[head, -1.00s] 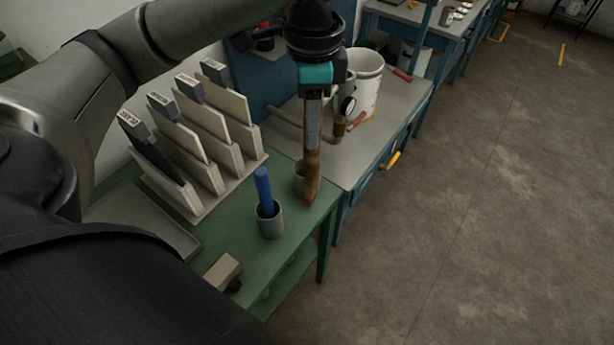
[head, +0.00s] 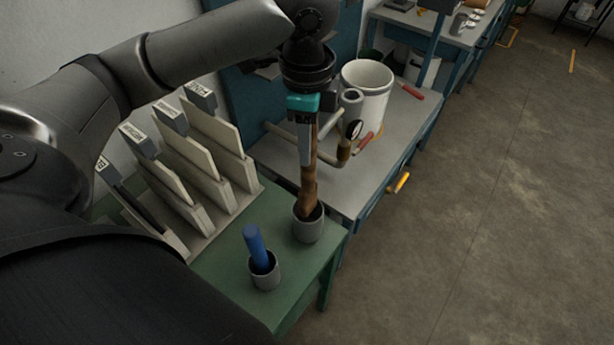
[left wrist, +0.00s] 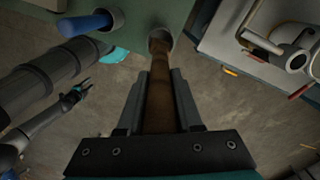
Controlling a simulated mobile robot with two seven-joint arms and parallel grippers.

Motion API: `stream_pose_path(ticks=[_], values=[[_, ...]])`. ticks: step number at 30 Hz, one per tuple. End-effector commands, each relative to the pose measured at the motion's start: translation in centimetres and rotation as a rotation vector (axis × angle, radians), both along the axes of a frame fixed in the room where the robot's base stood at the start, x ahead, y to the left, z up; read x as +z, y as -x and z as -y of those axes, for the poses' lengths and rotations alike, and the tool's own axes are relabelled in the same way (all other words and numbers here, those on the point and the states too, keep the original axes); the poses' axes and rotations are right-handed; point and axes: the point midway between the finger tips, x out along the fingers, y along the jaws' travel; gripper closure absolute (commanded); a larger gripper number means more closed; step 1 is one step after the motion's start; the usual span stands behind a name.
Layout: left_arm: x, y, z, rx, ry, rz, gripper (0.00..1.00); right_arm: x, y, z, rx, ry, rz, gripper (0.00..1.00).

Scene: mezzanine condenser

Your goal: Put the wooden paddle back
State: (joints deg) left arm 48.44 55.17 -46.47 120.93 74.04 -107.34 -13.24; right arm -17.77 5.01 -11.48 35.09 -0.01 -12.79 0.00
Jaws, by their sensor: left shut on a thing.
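The wooden paddle (head: 309,185) is brown and stands nearly upright in my left gripper (head: 305,150), which is shut on its upper part. Its lower end is at the mouth of a grey cup (head: 308,231) near the green table's right edge and appears to be inside the rim; how deep is hidden. In the left wrist view the paddle (left wrist: 160,95) runs from between the fingers to the same cup (left wrist: 160,36).
A second grey cup (head: 265,276) holds a blue rod (head: 254,244) on the green table (head: 228,278). A rack of labelled boards (head: 207,205) stands to the left.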

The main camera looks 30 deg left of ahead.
Motion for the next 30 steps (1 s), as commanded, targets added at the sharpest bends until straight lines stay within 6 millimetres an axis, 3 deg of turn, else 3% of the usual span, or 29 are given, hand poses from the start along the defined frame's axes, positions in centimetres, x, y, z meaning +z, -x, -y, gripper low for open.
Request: stream_pose_path(ticks=[1,4,13,19,30], values=[[-1.5,0.1,-0.1,0.001,-0.001,-0.005,1.0,-0.4,-0.3,0.0,0.0,0.0,0.005,0.5],[-3.5,0.1,0.0,0.001,-0.001,-0.001,1.0,-0.6,-1.0,-0.1,-0.001,-0.002,0.016,0.5],[-5.9,0.0,0.0,0.001,-0.001,-0.001,1.0,-0.9,-1.6,-0.6,-0.002,-0.009,0.028,0.5],[-9.0,0.1,0.0,0.001,-0.001,-0.002,1.0,-1.4,-1.5,-1.2,-0.006,-0.017,0.027,0.5],[-9.5,0.0,0.0,0.001,0.001,0.001,1.0,-1.3,-1.3,-1.0,-0.005,-0.015,0.023,0.5]])
